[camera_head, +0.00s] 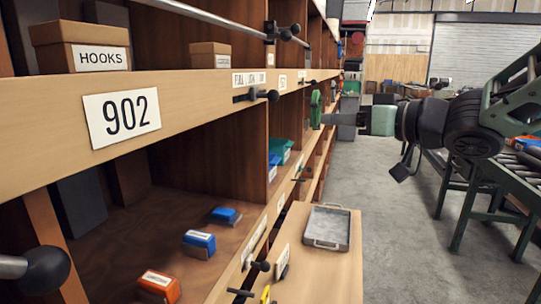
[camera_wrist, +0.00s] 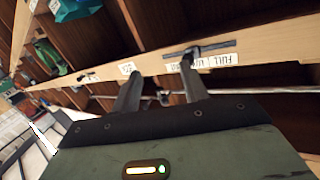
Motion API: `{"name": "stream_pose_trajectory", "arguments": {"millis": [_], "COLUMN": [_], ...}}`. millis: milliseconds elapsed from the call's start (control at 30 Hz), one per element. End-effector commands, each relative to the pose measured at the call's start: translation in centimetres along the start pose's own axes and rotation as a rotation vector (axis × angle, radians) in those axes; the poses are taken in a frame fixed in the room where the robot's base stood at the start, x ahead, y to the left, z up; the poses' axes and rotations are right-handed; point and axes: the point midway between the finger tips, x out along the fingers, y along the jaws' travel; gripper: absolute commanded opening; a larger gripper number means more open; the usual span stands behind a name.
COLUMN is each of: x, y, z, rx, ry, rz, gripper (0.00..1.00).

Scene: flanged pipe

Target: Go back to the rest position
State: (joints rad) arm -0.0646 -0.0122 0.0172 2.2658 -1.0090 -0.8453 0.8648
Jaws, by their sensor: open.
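My gripper (camera_head: 328,119) is at the end of my arm, which reaches in from the right over the aisle. Its fingers point left toward the wooden shelf unit (camera_head: 190,96). In the wrist view my gripper (camera_wrist: 161,70) has two dark fingers standing apart with nothing between them. Beyond them is a shelf edge (camera_wrist: 110,72) with white labels and a black handle (camera_wrist: 200,48). I cannot tell how close the fingertips are to the shelf.
A pulled-out wooden surface (camera_head: 325,272) with a metal tray (camera_head: 327,228) juts into the aisle. Black-knobbed handles (camera_head: 262,95) stick out from the shelves. A green-framed roller stand (camera_head: 470,195) stands at right. The grey floor (camera_head: 395,230) between is clear.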

Motion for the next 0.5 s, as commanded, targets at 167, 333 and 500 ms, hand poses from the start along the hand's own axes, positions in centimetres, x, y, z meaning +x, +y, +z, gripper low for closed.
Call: {"name": "stream_pose_trajectory", "arguments": {"millis": [167,333,500], "x": [0.7,-2.7,-9.2], "y": [-1.6,-5.5,-11.3], "z": [7.2,16.0,23.6], "rx": [-0.010,-0.012,-0.017], "ry": [-0.249,-0.619,-1.027], "rz": [0.223,0.323,0.286], "gripper": [0.44,0.44,0.44]}}
